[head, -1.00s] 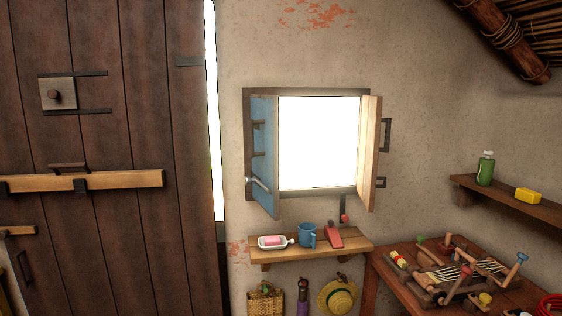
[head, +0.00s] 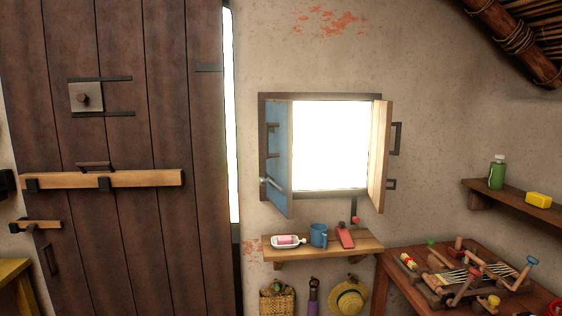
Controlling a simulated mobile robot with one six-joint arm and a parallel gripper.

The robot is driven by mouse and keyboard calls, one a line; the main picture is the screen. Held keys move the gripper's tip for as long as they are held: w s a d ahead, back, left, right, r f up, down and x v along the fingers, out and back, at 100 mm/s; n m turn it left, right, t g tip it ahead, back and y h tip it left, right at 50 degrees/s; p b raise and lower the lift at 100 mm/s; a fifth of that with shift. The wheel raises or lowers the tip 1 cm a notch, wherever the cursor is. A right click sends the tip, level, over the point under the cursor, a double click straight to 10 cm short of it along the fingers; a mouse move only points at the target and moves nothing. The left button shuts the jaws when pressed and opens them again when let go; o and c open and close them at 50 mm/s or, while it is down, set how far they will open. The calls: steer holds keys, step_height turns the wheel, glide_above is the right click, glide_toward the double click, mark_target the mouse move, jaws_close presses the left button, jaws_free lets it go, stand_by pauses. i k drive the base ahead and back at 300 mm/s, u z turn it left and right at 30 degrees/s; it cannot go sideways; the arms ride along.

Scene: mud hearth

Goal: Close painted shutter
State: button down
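The painted shutter is the blue left leaf (head: 279,160) of a small wall window. It stands swung open into the room, seen nearly edge-on, with a pale metal handle (head: 270,183) low on it. The right leaf (head: 380,157) is plain light wood and also stands open, with dark brackets beside it. Bright light fills the opening (head: 330,145) between the two leaves. My gripper is not in view.
A wooden shelf (head: 323,247) below the window holds a soap dish (head: 288,242), a blue mug (head: 319,236) and a red object (head: 345,237). A cluttered table (head: 393,275) stands at right. A large plank door (head: 125,228) fills the left.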

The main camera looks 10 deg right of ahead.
mark_target(277, 128)
steer(key=u, duration=0.05)
steer(key=i, duration=0.95)
steer(key=z, duration=0.3)
steer(key=k, duration=0.55)
steer(key=u, duration=1.55)
